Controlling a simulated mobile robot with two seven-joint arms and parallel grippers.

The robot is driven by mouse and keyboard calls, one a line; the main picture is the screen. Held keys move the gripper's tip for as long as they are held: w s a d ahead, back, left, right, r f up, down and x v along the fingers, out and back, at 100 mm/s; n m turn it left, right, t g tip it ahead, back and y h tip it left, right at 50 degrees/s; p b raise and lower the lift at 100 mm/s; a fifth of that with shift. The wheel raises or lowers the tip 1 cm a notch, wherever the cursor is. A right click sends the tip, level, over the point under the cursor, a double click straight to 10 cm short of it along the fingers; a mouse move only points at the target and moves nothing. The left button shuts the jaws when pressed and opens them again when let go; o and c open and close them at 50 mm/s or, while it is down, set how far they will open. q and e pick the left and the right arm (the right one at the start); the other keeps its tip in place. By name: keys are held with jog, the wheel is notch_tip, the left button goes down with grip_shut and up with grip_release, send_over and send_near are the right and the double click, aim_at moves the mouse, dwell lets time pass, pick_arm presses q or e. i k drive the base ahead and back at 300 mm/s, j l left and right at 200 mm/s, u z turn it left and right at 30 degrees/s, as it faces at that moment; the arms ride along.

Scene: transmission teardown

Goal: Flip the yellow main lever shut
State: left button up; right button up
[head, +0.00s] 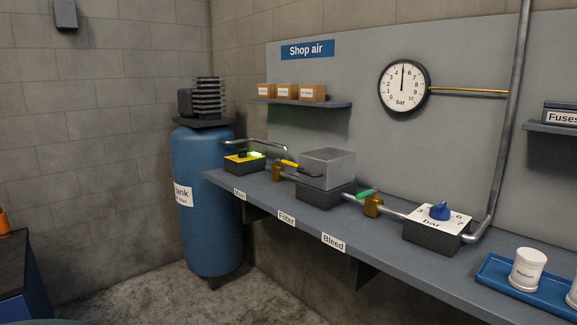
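The yellow lever (289,164) sits on top of a small brass valve (277,173) on the bench's pipe line, between the yellow-topped box and the clear-covered filter box. It looks to lie roughly along the pipe, its tip towards the filter box. A label reading "Main" (239,194) is on the bench front edge, left of the valve. Neither of my grippers shows in the head view, so nothing is seen touching the lever.
A black box with a yellow top (243,164) and green light, the clear-covered filter box (326,172), a green-levered brass valve (373,205) and a blue-knobbed regulator (438,225) line the bench (300,222). The gauge (403,86) reads about 5. A blue tank (205,215) stands left.

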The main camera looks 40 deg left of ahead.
aim_at(288, 163)
jog(key=i+j+u, duration=0.2)
jog(key=u, duration=0.2)
jog(key=i+j+u, duration=0.3)
jog(key=u, duration=0.15)
jog(key=i+j+u, duration=0.2)
jog(key=u, duration=0.2)
jog(key=i, duration=0.05)
